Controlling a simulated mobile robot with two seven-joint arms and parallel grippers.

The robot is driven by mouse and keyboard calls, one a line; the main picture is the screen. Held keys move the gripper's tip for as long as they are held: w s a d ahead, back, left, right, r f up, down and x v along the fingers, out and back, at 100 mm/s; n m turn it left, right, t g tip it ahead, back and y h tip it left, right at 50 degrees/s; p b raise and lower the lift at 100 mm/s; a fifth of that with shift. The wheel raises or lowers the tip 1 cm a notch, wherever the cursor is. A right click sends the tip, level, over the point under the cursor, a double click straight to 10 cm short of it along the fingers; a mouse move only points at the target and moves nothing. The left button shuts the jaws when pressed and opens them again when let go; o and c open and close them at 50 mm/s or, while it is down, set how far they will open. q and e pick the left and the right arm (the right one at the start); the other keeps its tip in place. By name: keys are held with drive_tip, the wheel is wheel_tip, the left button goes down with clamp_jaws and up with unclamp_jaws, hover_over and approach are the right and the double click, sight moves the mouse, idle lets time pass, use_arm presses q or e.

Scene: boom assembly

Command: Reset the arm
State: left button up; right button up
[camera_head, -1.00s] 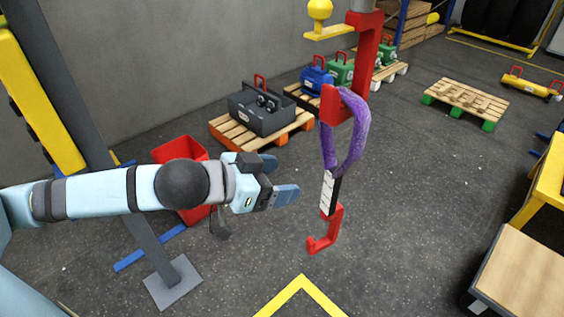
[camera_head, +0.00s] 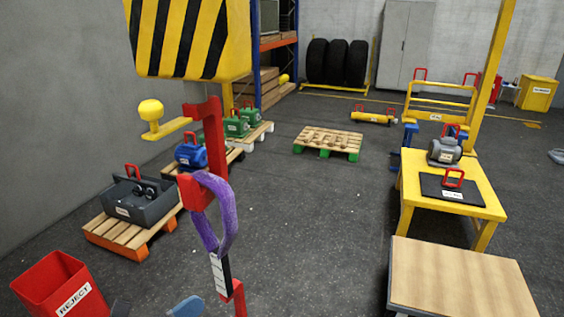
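Only a small part of my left gripper (camera_head: 187,306) shows at the bottom edge. One blue fingertip is visible there, with a dark piece of the hand to its left. The rest is below the frame, so its opening is hidden. The fingertip is left of a red hook (camera_head: 238,297), apparently apart from it. The hook hangs from a purple sling (camera_head: 228,215) with a white and black tag. The sling loops over a red bracket (camera_head: 214,150) under a black-and-yellow striped block (camera_head: 190,38). My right gripper is not in view.
A red REJECT bin (camera_head: 48,290) stands at lower left. A pallet (camera_head: 105,238) carries a grey tray (camera_head: 160,207). An empty pallet (camera_head: 328,153) lies farther back. A yellow table (camera_head: 413,205) and a wooden-topped table (camera_head: 460,280) stand at right. The middle floor is clear.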

use_arm(q)
drive_tip(key=s+a+f+m+g+y, duration=0.1)
drive_tip(key=s+a+f+m+y, duration=0.1)
drive_tip(key=f+m, duration=0.7)
drive_tip(key=s+a+f+m+g+y, duration=0.1)
drive_tip(key=s+f+m+y, duration=0.3)
drive_tip(key=f+m, duration=0.5)
drive_tip(key=s+a+f+m+y, duration=0.2)
drive_tip(key=f+m+y, duration=0.3)
drive_tip(key=f+m, duration=0.4)
drive_tip(key=s+m, duration=0.1)
drive_tip(key=m, duration=0.5)
drive_tip(key=shift+s+a+f+g+y, duration=0.2)
drive_tip(key=shift+s+a+g+y, duration=0.1)
drive_tip(key=shift+a+g, duration=0.1)
drive_tip(key=shift+c, duration=0.2)
